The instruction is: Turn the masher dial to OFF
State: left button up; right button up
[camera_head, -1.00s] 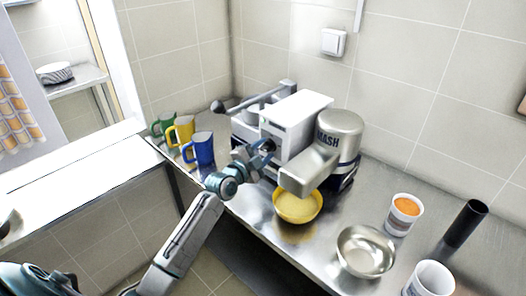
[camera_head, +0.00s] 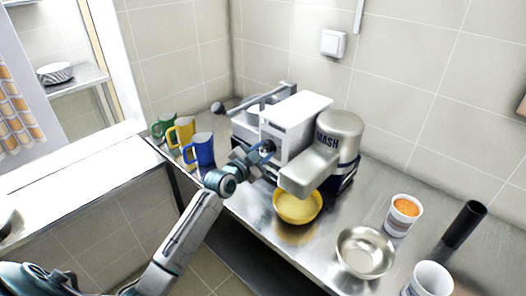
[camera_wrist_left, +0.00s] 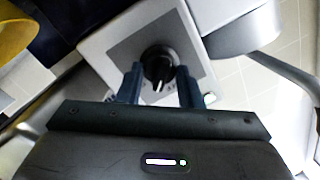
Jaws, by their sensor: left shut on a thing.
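The masher (camera_head: 325,150) is a grey machine marked MASH, joined to a white box (camera_head: 298,118) on the steel counter. A yellow bowl (camera_head: 297,207) with yellow contents stands under its head. The black dial (camera_wrist_left: 158,66) is on the face of the white box, with a white pointer line toward the bottom of the wrist view. My left gripper (camera_head: 266,150) is at that face, its fingers on both sides of the dial in the wrist view (camera_wrist_left: 160,84), shut on it. The lettering around the dial is mostly hidden by the fingers. My right gripper is not in view.
Green, yellow and blue mugs (camera_head: 203,149) stand left of the machine. A steel bowl (camera_head: 365,252), a cup with orange contents (camera_head: 403,214), a white cup (camera_head: 431,280) and a black cylinder (camera_head: 464,224) stand on the right. A grey lever (camera_head: 255,98) sticks out at the machine's back left.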

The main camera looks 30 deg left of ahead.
pick_arm(q)
jog(key=n, duration=0.4)
jog(key=shift+r+g+p, duration=0.1)
jog(key=shift+g+p, duration=0.2)
jog(key=shift+p, duration=0.05)
jog(key=shift+a+n+h, duration=0.15)
jog(key=shift+n+h, duration=0.35)
jog(key=shift+n, duration=1.6)
jog(key=o, duration=1)
jog(key=shift+c, duration=0.2)
jog(key=shift+s+a, duration=0.15)
jog(key=shift+s, duration=0.25)
jog(key=b+v, duration=0.1)
jog(key=v, duration=0.9)
jog(key=shift+r, duration=0.25)
